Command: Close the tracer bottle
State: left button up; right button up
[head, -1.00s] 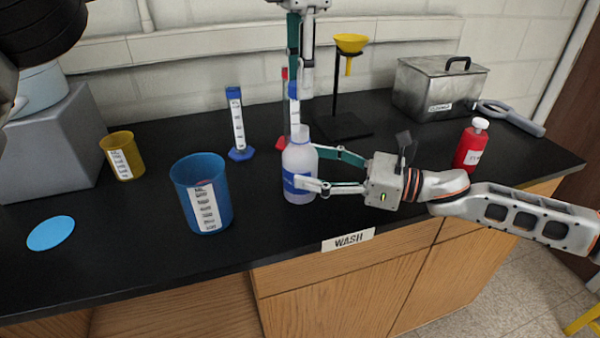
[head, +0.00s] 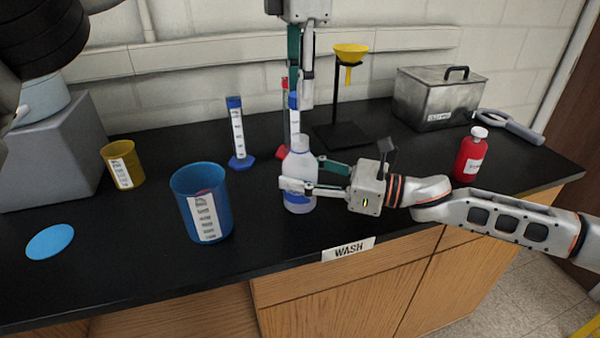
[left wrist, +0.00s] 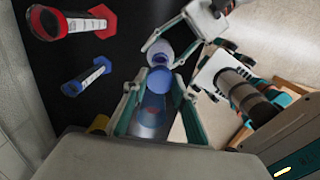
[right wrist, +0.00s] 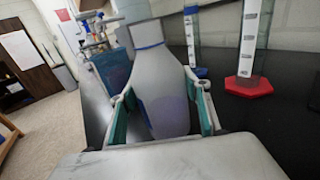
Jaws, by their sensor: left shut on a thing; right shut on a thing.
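The tracer bottle (head: 299,165) is a translucent white bottle with a blue band, upright near the counter's front, its neck bare. My right gripper (head: 303,180) is shut on its body from the right; the right wrist view shows the bottle (right wrist: 160,90) between the fingers. My left gripper (head: 300,98) points down above and behind the bottle's neck. In the left wrist view it is shut on a round blue cap (left wrist: 160,80). There the cap appears beside the bottle (left wrist: 160,52), apart from its mouth as far as I can tell.
A blue beaker (head: 205,210) and a yellow beaker (head: 122,165) stand to the left. A blue-based cylinder (head: 238,135) and a red-based cylinder (head: 282,152) stand behind. A funnel stand (head: 337,100), metal box (head: 437,95) and red bottle (head: 470,155) are at the right.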

aim_at(300, 138)
pick_arm(q)
jog(key=shift+f, duration=2.4)
jog(key=shift+f, duration=0.1)
jog(key=shift+f, duration=0.8)
jog(key=shift+f, duration=0.55)
jog(key=m, duration=0.6)
jog(key=shift+m, duration=0.3)
jog(key=m, duration=1)
jog(key=shift+m, duration=0.3)
jog(key=m, duration=0.5)
